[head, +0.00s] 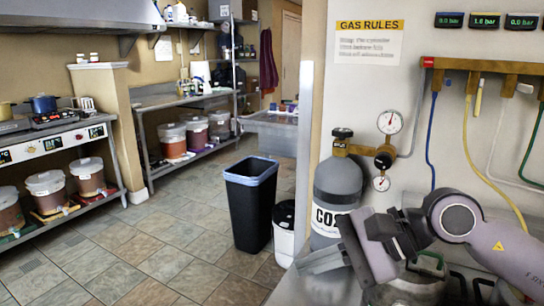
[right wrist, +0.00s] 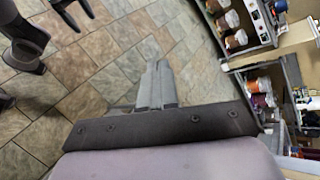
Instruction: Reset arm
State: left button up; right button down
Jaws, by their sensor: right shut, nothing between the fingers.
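My right gripper (head: 318,260) reaches in from the right of the head view, in front of the grey CO2 cylinder (head: 338,190) and hiding part of its lower body. In the right wrist view its two grey fingers (right wrist: 156,82) lie together, with nothing between them, above the tiled floor. My left gripper does not show in the head view. Dark parts at the top left of the right wrist view cannot be told for sure.
Lidded buckets (head: 45,183) stand on shelves at the left. A black bin (head: 248,205) and a small white bin (head: 285,235) stand beside the wall end. Hoses and gauges (head: 390,122) hang at the right. The tiled floor (head: 170,240) is clear.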

jog(key=s+a+r+m+g+y, duration=0.1)
jog(key=s+a+m+y, duration=0.25)
jog(key=m+y, duration=0.3)
jog(key=w+d+f+n+t+h+p, duration=0.2)
jog(key=d+f+n+t+h, duration=0.45)
jog(key=n, duration=0.95)
jog(key=w+d+f+n+t+h+p, duration=0.1)
jog(key=d+f+n+t+h, duration=0.3)
jog(key=f+n+t, duration=0.85)
jog(key=s+d+f+m+g+h, duration=0.2)
jog(key=s+d+f+m+g, duration=0.1)
jog(key=s+f+m+g, duration=0.2)
jog(key=s+d+f+m+g+h+p, duration=0.1)
jog(key=s+d+f+m+g+h, duration=0.2)
jog(key=s+f, duration=0.6)
jog(key=shift+s+d+f+m+g, duration=0.25)
jog(key=shift+d+m+g, duration=0.3)
jog(key=shift+m+g, duration=0.55)
jog(key=shift+w, duration=0.1)
